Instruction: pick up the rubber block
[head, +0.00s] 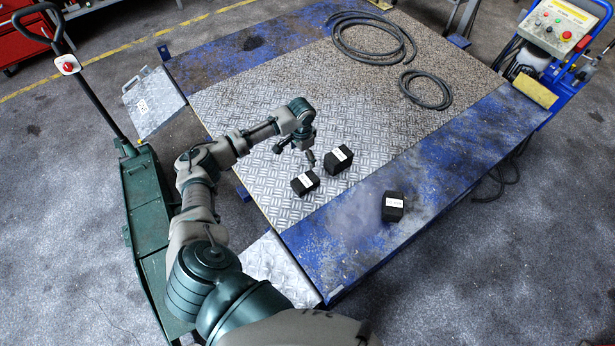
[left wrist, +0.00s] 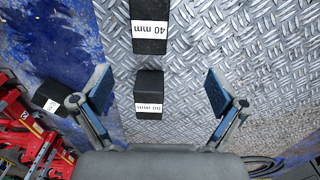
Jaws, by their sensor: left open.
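Three black rubber blocks with white labels are on the lift platform. One block (head: 306,187) and a taller-looking block (head: 336,166) stand close together on the metal plate; a third block (head: 391,214) is on the blue edge strip. My left gripper (head: 295,153) is open and empty above the plate, just up and left of the pair. In the left wrist view, a block (left wrist: 149,84) shows between the spread fingers (left wrist: 158,88), apart from both. A block marked 40 mm (left wrist: 150,36) is beyond it; another block (left wrist: 48,93) is at left. My right gripper is out of view.
Black hose coils (head: 373,38) and (head: 426,90) lie on the platform (head: 262,103) at the back. A green pallet jack (head: 148,200) stands at left, a control unit (head: 555,30) at upper right. The plate left of the blocks is clear.

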